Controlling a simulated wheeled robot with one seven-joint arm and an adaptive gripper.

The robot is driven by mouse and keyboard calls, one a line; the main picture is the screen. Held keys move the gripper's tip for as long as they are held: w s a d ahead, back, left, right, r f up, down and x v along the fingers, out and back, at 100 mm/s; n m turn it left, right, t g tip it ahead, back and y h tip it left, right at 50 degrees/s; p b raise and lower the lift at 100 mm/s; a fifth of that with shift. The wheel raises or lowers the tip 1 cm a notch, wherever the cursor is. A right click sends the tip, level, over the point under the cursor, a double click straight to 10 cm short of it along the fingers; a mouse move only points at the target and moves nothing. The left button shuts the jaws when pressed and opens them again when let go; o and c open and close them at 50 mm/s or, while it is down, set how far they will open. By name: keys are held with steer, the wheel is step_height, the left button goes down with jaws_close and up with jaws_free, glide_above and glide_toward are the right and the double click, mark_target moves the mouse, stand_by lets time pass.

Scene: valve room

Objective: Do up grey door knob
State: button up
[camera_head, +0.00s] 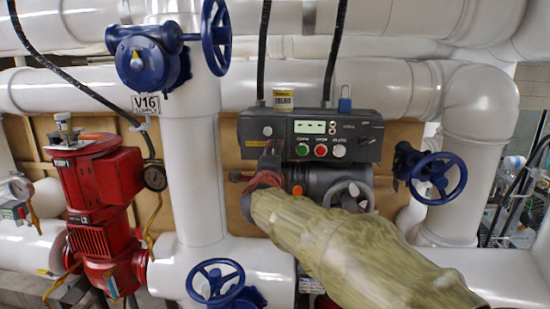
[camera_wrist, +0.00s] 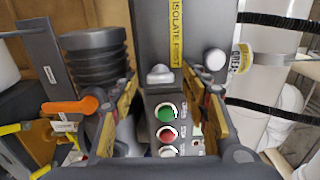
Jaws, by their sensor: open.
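The grey control box (camera_head: 330,125) hangs on the pipes in the head view. A small grey knob (camera_wrist: 160,74) on it shows in the wrist view, beside the green button and between my fingers; my gripper hides that spot in the head view. A paler round knob (camera_head: 267,131) sits at the box's upper left and also shows in the wrist view (camera_wrist: 215,60). I cannot tell for sure which one is the door knob. My gripper (camera_head: 270,157) is open at the box's lower left, its fingers (camera_wrist: 160,84) either side of the small grey knob. Contact cannot be seen.
Green (camera_head: 302,149), red and white buttons sit right of my gripper. An orange handle (camera_wrist: 70,106) and dark ribbed cylinder (camera_wrist: 95,58) lie left in the wrist view. Blue valve wheels (camera_head: 437,175), a red pump unit (camera_head: 100,190) and white pipes (camera_head: 195,170) crowd around.

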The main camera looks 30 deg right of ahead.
steer(key=v, duration=1.2)
steer(key=w+a+f+n+t+y, duration=0.1)
steer(key=w+a+f+n+y, duration=0.15)
steer(key=a+n+y, duration=0.2)
steer(key=w+a+f+n+y, duration=0.1)
steer(key=a+f+n+y, duration=0.25)
steer(key=a, duration=0.25)
steer(key=s+a+f+n+g+y, duration=0.45)
steer(key=s+a+f+n, duration=0.25)
steer(key=a+f+n, duration=0.25)
steer(key=s+d+f+n+g, duration=0.1)
steer(key=s+f+n+g, duration=0.2)
steer(key=s, duration=0.4)
steer(key=s+f+n+g, duration=0.2)
steer(key=s+f+n, duration=0.1)
steer(key=s+f, duration=0.35)
steer(key=s+d+f+n+h, duration=0.1)
steer(key=s+d+h, duration=0.1)
steer(key=s+d, duration=0.4)
steer(key=shift+s+d+g, duration=0.35)
steer(key=shift+s+g, duration=0.1)
steer(key=shift+s, duration=1.65)
